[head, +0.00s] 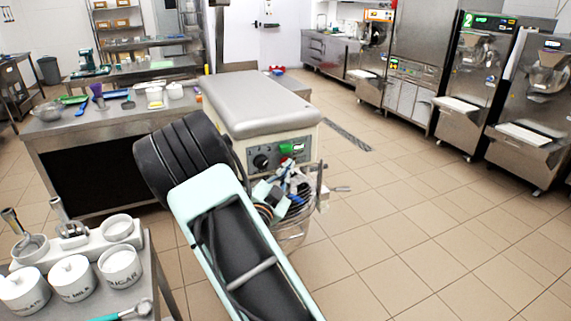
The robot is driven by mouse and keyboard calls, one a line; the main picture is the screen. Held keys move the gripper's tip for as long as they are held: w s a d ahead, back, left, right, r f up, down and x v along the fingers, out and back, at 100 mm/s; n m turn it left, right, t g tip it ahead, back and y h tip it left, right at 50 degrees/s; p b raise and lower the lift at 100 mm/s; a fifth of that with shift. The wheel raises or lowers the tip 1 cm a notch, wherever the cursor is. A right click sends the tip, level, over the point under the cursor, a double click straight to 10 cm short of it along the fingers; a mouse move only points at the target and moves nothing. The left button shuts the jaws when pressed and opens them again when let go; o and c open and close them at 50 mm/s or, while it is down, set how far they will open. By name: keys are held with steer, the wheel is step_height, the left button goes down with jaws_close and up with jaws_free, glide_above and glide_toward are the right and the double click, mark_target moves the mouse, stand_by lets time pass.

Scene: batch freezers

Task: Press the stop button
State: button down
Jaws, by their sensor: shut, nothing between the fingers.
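The machine in the middle has a grey padded-looking top (252,103) and a pale front panel. The panel carries a black round knob (261,161) and a green item (287,149) with a small red spot just below it. I cannot tell which of these is the stop button. My gripper (291,187) appears shut and empty, small and cluttered in the picture, just in front of and below the panel. I cannot tell whether the fingers touch anything.
A steel table (60,137) with utensils and bowls stands at left. A nearer table at lower left holds white sugar and milk pots (121,266). Steel freezers (477,85) line the right wall. Tiled floor (420,210) is free on the right.

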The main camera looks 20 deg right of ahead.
steer(key=shift+w, duration=0.3)
steer(key=shift+s+b, duration=0.2)
steer(key=shift+b, duration=0.15)
steer(key=shift+s, duration=0.7)
steer(key=shift+s+d+b, duration=0.1)
steer(key=shift+s+b, duration=0.9)
steer(key=shift+s, duration=1.5)
